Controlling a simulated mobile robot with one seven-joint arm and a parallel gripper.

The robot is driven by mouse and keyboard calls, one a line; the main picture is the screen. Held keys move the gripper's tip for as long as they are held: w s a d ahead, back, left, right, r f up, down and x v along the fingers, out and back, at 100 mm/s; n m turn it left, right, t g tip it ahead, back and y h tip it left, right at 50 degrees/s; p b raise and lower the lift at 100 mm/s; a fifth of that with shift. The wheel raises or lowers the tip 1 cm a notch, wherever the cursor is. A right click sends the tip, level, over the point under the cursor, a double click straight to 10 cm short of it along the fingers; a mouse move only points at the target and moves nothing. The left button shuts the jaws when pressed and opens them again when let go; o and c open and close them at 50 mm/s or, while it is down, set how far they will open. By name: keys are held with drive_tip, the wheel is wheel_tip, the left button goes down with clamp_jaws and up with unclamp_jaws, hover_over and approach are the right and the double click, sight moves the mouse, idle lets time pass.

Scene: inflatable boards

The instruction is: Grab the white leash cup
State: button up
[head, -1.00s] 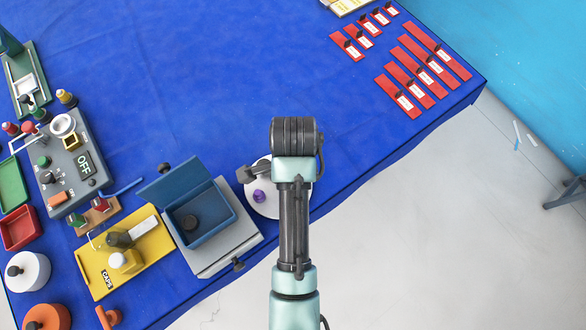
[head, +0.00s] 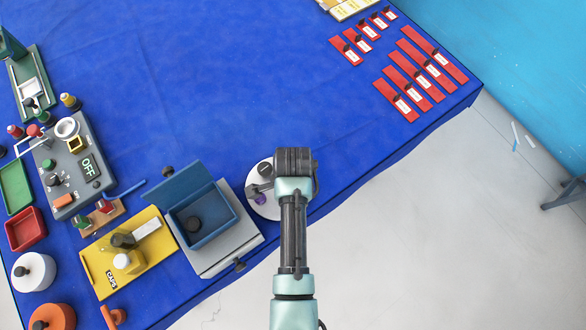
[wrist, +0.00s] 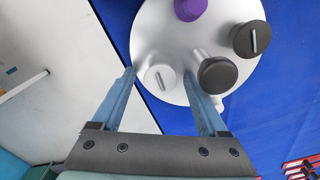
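The white leash cup (wrist: 160,77) is a small round whitish piece with a bar slot across its top. It sits near the edge of a round white plate (wrist: 155,30), which also shows in the head view (head: 270,207). In the wrist view my gripper (wrist: 160,78) is open, with one blue finger on each side of the cup. I see gaps between cup and fingers. How far down the fingertips reach beside it I cannot tell. In the head view my arm hides the cup.
On the plate are a purple piece (wrist: 188,8), a black slotted cup (wrist: 250,39) and a dark round piece (wrist: 217,75) close to the right finger. A blue open box (head: 205,220) stands left of the plate. The table's edge is close on the right.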

clamp_jaws()
